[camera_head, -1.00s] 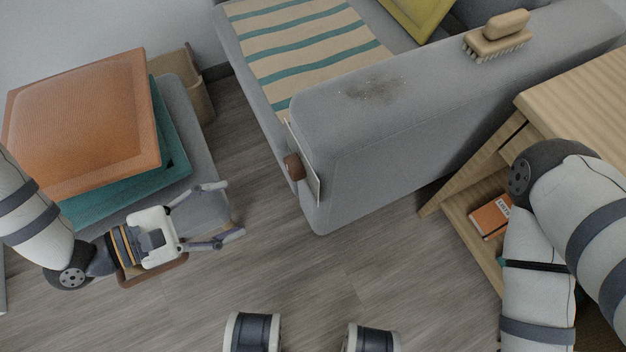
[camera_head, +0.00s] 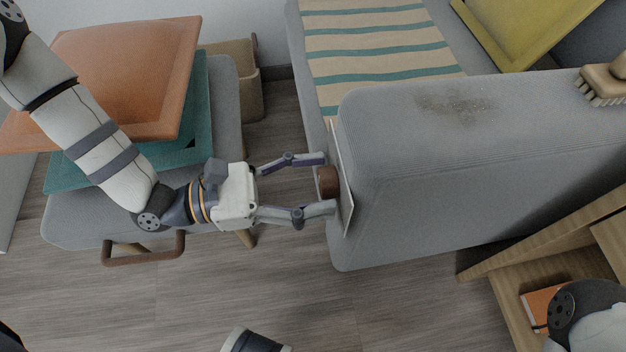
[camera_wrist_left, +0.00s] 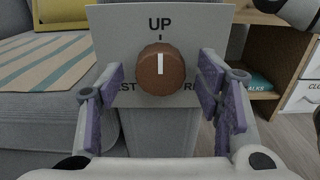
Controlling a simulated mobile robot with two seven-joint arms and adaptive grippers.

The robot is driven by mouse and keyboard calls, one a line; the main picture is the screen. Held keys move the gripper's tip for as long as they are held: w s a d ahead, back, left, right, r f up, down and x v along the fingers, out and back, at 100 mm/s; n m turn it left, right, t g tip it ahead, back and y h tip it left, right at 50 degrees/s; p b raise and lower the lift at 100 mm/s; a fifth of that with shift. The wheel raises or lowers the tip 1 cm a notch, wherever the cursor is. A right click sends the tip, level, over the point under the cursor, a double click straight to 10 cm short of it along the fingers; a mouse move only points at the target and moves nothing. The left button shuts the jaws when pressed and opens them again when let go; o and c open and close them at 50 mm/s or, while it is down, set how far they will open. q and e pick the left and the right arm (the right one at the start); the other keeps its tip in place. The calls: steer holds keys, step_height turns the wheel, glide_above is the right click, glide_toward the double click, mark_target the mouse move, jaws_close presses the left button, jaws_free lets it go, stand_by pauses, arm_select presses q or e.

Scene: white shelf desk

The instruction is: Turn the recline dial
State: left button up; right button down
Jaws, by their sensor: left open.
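The recline dial is a round brown knob (camera_head: 328,182) on a pale plate (camera_head: 343,180) at the front end of the grey sofa arm. In the left wrist view the dial (camera_wrist_left: 161,70) has a white mark pointing straight up at the word "UP" on the plate (camera_wrist_left: 112,35); the words lower on the plate are partly hidden by the dial and fingers. My left gripper (camera_head: 324,182) is open, its fingers on either side of the dial. In the wrist view a gap shows between the left finger and the dial; contact on the right is unclear. My right gripper is not visible.
The grey sofa arm (camera_head: 420,180) has a dark stain and a wooden brush (camera_head: 603,84) on top. A grey ottoman (camera_head: 75,215) with orange (camera_head: 150,80) and teal cushions stands at left. A wooden side table (camera_head: 500,270) is at right. Open floor lies in front.

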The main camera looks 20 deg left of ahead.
arm_select(q)
steer(key=c, duration=1.2)
